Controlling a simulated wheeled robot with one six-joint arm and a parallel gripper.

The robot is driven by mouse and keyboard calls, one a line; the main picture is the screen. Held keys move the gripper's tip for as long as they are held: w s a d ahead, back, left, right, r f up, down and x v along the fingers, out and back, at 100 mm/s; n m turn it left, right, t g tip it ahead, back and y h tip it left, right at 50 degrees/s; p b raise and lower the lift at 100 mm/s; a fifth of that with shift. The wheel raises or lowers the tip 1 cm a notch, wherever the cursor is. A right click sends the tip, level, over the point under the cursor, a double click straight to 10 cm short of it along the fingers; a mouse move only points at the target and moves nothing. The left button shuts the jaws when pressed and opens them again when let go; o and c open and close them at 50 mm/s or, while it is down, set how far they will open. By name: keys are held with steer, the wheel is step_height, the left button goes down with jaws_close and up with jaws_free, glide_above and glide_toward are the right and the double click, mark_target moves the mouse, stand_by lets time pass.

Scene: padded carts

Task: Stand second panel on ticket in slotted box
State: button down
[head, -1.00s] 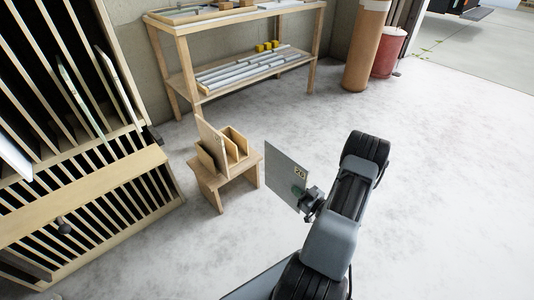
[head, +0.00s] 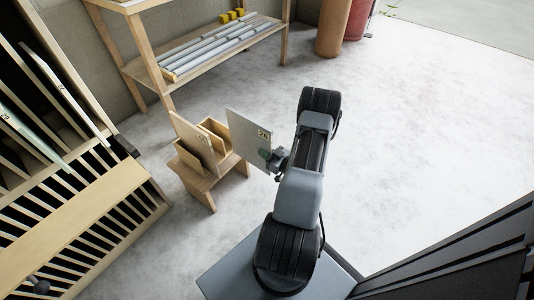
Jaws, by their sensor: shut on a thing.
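My gripper (head: 277,158) is shut on the edge of a grey panel (head: 244,135) with a small numbered label near its upper right corner. The panel is held upright in the air, just right of the slotted wooden box (head: 215,128). The held panel covers part of the box's right side. Whether it touches the box cannot be told. No ticket can be made out.
A large slatted rack (head: 90,215) with several upright panels stands at the left. A wooden shelf bench (head: 215,62) with grey bars and yellow blocks is behind the stool. A brown cylinder (head: 333,25) stands at the back. The floor to the right is open.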

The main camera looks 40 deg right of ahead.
glide_toward(232, 135)
steer(key=shift+w+a+r+b, duration=0.1)
steer(key=shift+w+a+b, duration=0.15)
steer(key=shift+w+b, duration=1)
steer(key=shift+w+a+f+b, duration=0.1)
steer(key=shift+w+a+b, duration=0.1)
steer(key=shift+w, duration=1.95)
steer(key=shift+w+a+r+b, duration=0.1)
steer(key=shift+w+a+b, duration=0.15)
steer(key=shift+w+b, duration=0.95)
steer(key=shift+w+p, duration=0.45)
steer(key=shift+w, duration=0.05)
steer(key=shift+f+b, duration=0.25)
steer(key=shift+b, duration=0.1)
steer(key=c, duration=1.1)
jaws_free()
steer(key=shift+s, duration=0.15)
steer(key=s+d+p, duration=0.2)
steer(key=s+p, duration=0.2)
steer(key=s, duration=0.9)
steer(key=shift+d, duration=0.2)
